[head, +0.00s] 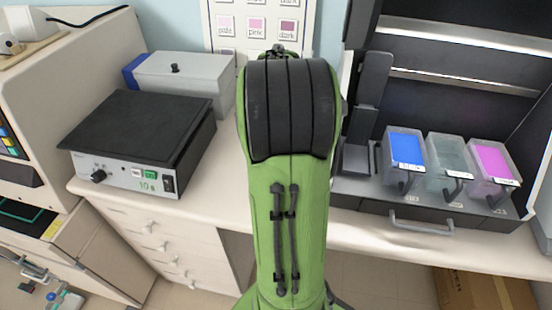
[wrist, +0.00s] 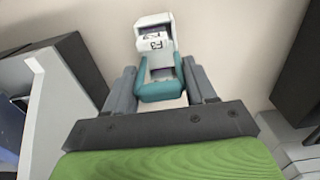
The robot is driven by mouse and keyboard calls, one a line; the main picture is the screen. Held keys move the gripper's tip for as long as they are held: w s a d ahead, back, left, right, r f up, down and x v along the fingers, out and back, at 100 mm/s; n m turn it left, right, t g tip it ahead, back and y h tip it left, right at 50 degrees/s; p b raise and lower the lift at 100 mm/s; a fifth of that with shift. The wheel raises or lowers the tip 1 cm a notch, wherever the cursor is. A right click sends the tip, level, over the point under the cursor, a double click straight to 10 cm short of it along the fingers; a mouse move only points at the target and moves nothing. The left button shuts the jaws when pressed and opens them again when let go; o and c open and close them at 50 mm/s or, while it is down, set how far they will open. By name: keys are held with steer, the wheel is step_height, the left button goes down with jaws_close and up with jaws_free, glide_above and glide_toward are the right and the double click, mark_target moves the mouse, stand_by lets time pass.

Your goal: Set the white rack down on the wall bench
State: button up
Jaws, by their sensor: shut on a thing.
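In the wrist view, my gripper (wrist: 160,76) is shut on the white rack (wrist: 155,22), with a teal part between the grey fingers. The rack has a white upper part with a small black-and-white marking. It appears over a pale, bare surface; whether it touches that surface cannot be told. In the head view, my green arm hides the gripper and the rack. The wall bench (head: 345,222) is a pale worktop running along the wall, with drawers below at the left.
A black-topped heater box (head: 140,130) and a grey lidded box (head: 185,78) stand on the left. At right is a dark staining station with blue (head: 405,150), clear (head: 448,160) and pink (head: 490,162) tubs. A colour chart (head: 225,25) hangs behind my arm.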

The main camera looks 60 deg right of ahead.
steer(key=shift+f, duration=0.1)
steer(key=shift+f, duration=0.15)
steer(key=o, duration=1.4)
steer(key=shift+c, duration=0.2)
